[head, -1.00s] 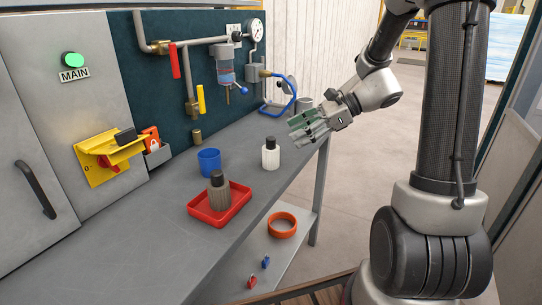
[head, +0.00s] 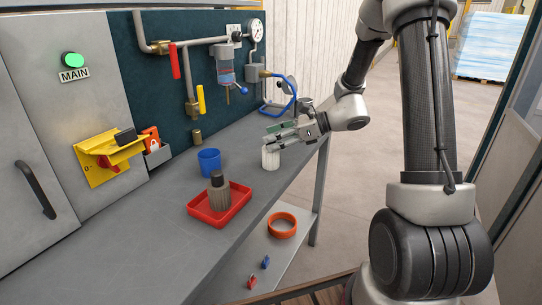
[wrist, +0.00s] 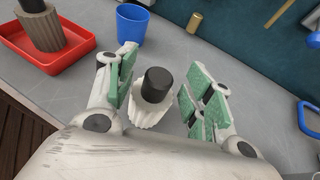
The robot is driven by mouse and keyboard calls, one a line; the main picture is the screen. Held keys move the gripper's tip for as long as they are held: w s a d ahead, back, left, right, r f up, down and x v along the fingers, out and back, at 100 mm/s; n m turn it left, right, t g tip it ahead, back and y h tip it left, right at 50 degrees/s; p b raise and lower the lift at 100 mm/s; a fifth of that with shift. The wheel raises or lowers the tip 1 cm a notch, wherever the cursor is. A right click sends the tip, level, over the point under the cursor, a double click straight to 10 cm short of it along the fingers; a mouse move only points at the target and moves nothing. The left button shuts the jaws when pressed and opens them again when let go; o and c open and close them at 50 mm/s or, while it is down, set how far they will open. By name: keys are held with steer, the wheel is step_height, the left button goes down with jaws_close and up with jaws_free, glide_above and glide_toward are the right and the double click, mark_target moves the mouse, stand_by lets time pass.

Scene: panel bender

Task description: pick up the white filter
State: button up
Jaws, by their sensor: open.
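The white filter (head: 270,159) stands upright on the grey bench top. Its ribbed white body and black cap also show in the wrist view (wrist: 156,97). My gripper (head: 274,135) is at the filter's top in the head view and hides its black cap. In the wrist view my gripper (wrist: 160,86) is open, with one green-padded finger on each side of the filter. A gap shows on the right side; on the left I cannot tell whether the finger touches it.
A blue cup (head: 209,161) stands to the left of the filter. A red tray (head: 236,200) holding a dirty brown filter (head: 218,197) is nearer the front. A brass fitting (head: 197,137) stands by the back panel.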

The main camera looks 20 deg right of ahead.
jaws_close()
